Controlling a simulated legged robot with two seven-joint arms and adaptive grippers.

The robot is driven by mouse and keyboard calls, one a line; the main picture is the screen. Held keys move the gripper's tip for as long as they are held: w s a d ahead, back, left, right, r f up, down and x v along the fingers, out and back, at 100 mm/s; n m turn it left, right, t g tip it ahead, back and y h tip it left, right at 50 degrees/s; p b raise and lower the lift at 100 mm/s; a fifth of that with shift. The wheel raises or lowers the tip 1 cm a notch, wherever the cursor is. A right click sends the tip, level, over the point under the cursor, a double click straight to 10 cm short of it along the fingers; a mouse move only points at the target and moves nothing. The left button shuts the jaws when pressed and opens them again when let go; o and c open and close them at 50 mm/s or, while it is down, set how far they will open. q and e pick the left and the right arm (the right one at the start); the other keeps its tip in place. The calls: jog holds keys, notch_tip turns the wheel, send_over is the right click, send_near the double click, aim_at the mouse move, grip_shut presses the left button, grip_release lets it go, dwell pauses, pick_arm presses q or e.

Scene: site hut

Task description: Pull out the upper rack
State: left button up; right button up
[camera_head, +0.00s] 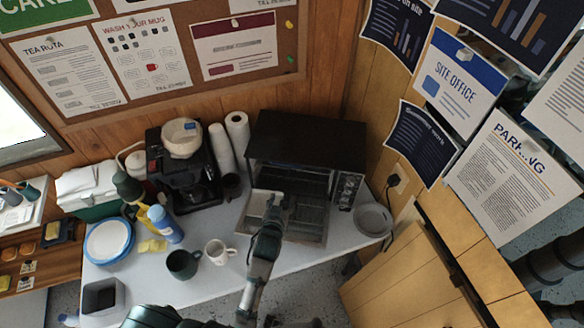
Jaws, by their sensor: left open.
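A toaster oven (305,132) with a dark top stands at the back of the white table, against the wooden wall. Its control panel with knobs (346,190) is on the right side. The oven door (312,225) is down, in front of the open cavity. Rack lines (300,178) show faintly inside the cavity; I cannot clearly tell the upper rack from a lower one. My left gripper (277,203) is open at the front of the oven, over the lowered door. My arm hides part of the door. My right gripper is not in view.
A dark green mug (183,264) and a white mug (218,252) stand left of my arm. A coffee machine (185,175) and paper rolls (238,135) are left of the oven. A grey bowl (373,220) is on its right. Wooden cabinet panels (410,280) stand at the right.

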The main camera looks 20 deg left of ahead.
aim_at(291, 176)
pick_arm(q)
jog(key=x, duration=0.2)
jog(key=d+x, duration=0.1)
jog(key=x, duration=0.2)
jog(key=shift+w+r, duration=0.1)
jog(key=x, duration=0.4)
jog(key=shift+w+d+f, duration=0.15)
jog(key=shift+w+f, duration=0.05)
jog(key=shift+w, duration=0.15)
jog(key=x, duration=0.2)
jog(key=a+b+x, duration=0.1)
jog(key=x, duration=0.2)
jog(key=shift+f, duration=0.1)
jog(key=shift+w+a+f, duration=0.1)
jog(key=shift+w+f, duration=0.05)
jog(key=shift+w, duration=0.25)
jog(key=shift+d, duration=0.4)
jog(key=shift+c, duration=0.2)
jog(key=shift+d, duration=0.1)
jog(key=c, duration=0.8)
grip_shut()
jog(key=shift+a, duration=0.25)
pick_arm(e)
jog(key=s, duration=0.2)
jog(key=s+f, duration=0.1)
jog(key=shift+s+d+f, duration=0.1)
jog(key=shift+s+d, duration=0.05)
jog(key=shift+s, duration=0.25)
